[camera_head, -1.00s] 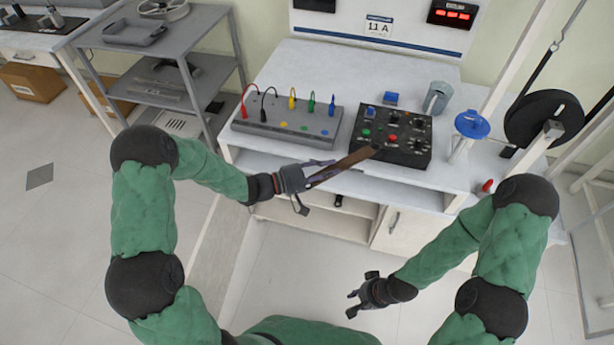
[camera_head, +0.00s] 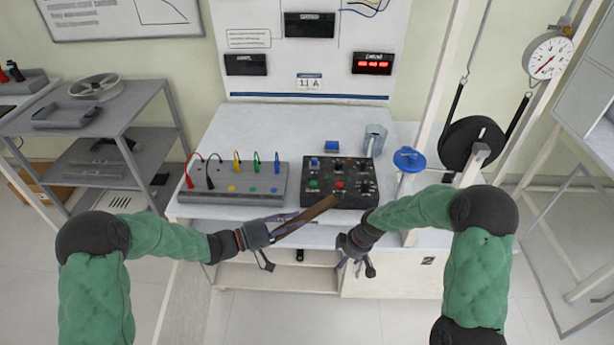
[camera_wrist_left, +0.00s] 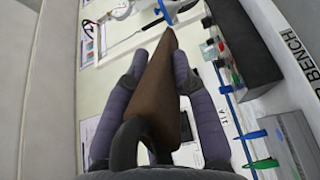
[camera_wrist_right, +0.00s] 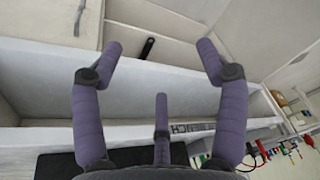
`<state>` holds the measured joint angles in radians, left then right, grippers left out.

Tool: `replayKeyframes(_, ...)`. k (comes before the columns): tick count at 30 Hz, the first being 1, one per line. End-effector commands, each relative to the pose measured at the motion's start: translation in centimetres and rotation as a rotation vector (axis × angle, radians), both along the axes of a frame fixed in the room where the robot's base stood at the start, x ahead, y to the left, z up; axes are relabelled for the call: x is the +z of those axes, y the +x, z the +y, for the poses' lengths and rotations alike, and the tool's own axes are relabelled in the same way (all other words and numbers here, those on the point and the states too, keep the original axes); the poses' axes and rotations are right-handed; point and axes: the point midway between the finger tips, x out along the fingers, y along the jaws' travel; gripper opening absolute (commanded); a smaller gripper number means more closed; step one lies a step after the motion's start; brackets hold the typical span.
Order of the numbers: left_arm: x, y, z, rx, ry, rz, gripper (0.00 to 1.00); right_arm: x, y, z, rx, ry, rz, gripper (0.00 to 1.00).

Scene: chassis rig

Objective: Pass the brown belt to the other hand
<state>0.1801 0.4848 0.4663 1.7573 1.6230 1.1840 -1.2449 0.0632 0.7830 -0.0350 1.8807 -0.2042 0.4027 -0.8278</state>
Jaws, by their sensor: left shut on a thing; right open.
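The brown belt (camera_head: 306,216) is a stiff, dark brown strip. My left gripper (camera_head: 278,228) is shut on one end of it, and the other end sticks out up and to the right, over the front edge of the bench. In the left wrist view the belt (camera_wrist_left: 156,95) runs between the purple fingers (camera_wrist_left: 158,100), its lower part close to the palm.
The white bench (camera_head: 232,140) carries a grey terminal box (camera_head: 245,195) with coloured plugs, a black control box (camera_head: 340,190), a grey mug (camera_head: 374,139) and a blue disc (camera_head: 409,160). A black pulley (camera_head: 472,143) stands at right. Floor before the bench is clear.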

Motion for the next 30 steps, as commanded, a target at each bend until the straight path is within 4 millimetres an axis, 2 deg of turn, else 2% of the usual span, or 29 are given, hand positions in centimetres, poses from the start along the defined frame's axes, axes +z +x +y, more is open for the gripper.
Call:
replayKeyframes(1, 0.0, 0.0, 0.0, 0.000, -0.001, -0.001, 0.00, 2.2, 2.1, -0.4, 0.078, -0.028, -0.038, 0.74)
replayKeyframes(3, 0.0, 0.0, 0.0, 0.000, -0.001, -0.001, 0.00, 5.1, 4.2, -0.9, 0.195, -0.069, -0.071, 0.74)
replayKeyframes(5, 0.0, 0.0, 0.0, 0.000, -0.001, -0.001, 0.00, 7.7, 5.7, -1.1, 0.298, -0.106, -0.096, 0.74)
replayKeyframes(9, 0.0, 0.0, 0.0, 0.000, -0.001, -0.001, 0.00, 14.3, 8.5, -1.1, 0.532, -0.190, -0.137, 0.74)
replayKeyframes(14, 0.0, 0.0, 0.0, 0.000, -0.001, -0.001, 0.00, 22.2, 10.1, -0.6, 0.780, -0.278, -0.161, 0.74)
replayKeyframes(15, 0.0, 0.0, 0.0, 0.000, -0.001, -0.001, 0.00, 24.1, 10.1, -0.2, 0.842, -0.297, -0.161, 0.74)
replayKeyframes(17, 0.0, 0.0, 0.0, 0.000, -0.001, -0.001, 0.00, 26.6, 9.9, 1.1, 0.937, -0.315, -0.155, 0.74)
replayKeyframes(18, 0.0, 0.0, 0.0, 0.000, -0.001, -0.001, 0.00, 28.0, 9.5, 2.4, 1.000, -0.321, -0.147, 0.74)
replayKeyframes(21, 0.0, 0.0, 0.0, 0.000, -0.001, -0.001, 0.00, 29.9, 8.1, 6.0, 1.126, -0.318, -0.115, 0.74)
replayKeyframes(24, 0.0, 0.0, 0.0, 0.000, -0.001, -0.001, 0.00, 31.0, 6.7, 8.8, 1.210, -0.309, -0.091, 0.74)
replayKeyframes(27, 0.0, 0.0, 0.0, 0.000, -0.001, -0.001, 0.00, 31.6, 5.7, 10.7, 1.267, -0.302, -0.073, 0.74)
replayKeyframes(30, 0.0, 0.0, 0.0, 0.000, -0.001, -0.001, 0.00, 31.9, 5.1, 11.7, 1.296, -0.299, -0.062, 0.74)
